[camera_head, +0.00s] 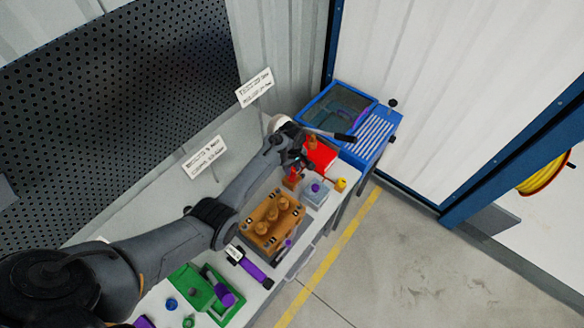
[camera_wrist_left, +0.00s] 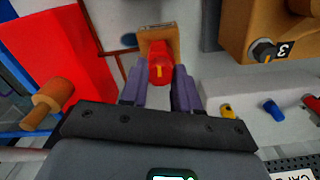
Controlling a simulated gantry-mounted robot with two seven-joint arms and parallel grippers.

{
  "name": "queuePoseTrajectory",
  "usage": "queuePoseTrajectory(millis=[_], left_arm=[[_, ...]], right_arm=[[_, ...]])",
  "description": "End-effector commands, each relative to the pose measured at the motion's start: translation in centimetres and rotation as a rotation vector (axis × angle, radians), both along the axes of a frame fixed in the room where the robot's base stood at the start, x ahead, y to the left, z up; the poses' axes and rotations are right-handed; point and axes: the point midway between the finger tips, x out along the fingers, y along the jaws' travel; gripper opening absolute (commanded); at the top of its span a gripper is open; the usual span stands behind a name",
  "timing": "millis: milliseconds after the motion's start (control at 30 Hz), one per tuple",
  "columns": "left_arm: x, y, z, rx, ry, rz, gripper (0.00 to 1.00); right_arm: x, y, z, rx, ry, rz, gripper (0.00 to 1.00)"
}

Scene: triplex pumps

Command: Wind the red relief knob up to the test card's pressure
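The red relief knob (camera_wrist_left: 159,70), with a yellow mark on its face, sits on a small brown block (camera_wrist_left: 157,34) in the left wrist view. My left gripper (camera_wrist_left: 159,80) has one finger on each side of the knob. The knob fills the gap between the fingers, so it appears gripped. In the head view the left gripper (camera_head: 297,163) is over the bench's far part, partly hidden by its own arm. A brown pump block (camera_head: 272,220) with several rounded tops stands nearer. White cards hang on the wall; their text is unreadable, and I cannot tell which is the test card.
A red case (camera_head: 320,157) lies close beside the left gripper. A clear box (camera_head: 315,194) and a yellow item (camera_head: 341,184) are to the right. A blue tub (camera_head: 374,137) stands beyond, and a green tray (camera_head: 238,312) is nearer. The floor right of the bench is clear.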

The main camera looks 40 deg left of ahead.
Motion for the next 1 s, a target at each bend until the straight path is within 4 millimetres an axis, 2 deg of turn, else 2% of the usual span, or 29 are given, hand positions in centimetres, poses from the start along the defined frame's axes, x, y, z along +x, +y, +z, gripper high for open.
queuePoseTrajectory(millis=[33,133,167,567,1000], left_arm=[[0.0,0.0,0.0,0.000,0.001,0.000,0.17],[0.0,0.0,0.0,0.000,0.001,0.000,0.01],[0.0,0.0,0.0,0.000,0.001,0.000,0.00],[0.0,0.0,0.2,0.000,0.001,-0.087,0.00],[0.0,0.1,0.3,0.001,0.002,-0.453,0.00]], right_arm=[[0.0,0.0,0.0,-0.001,0.000,0.001,0.43],[0.0,0.0,0.0,0.000,0.000,0.001,0.43],[0.0,0.0,0.0,0.000,0.000,0.000,0.43],[0.0,0.1,0.7,0.004,0.001,-0.003,0.43],[0.0,0.2,2.6,0.009,0.000,-0.006,0.43]])
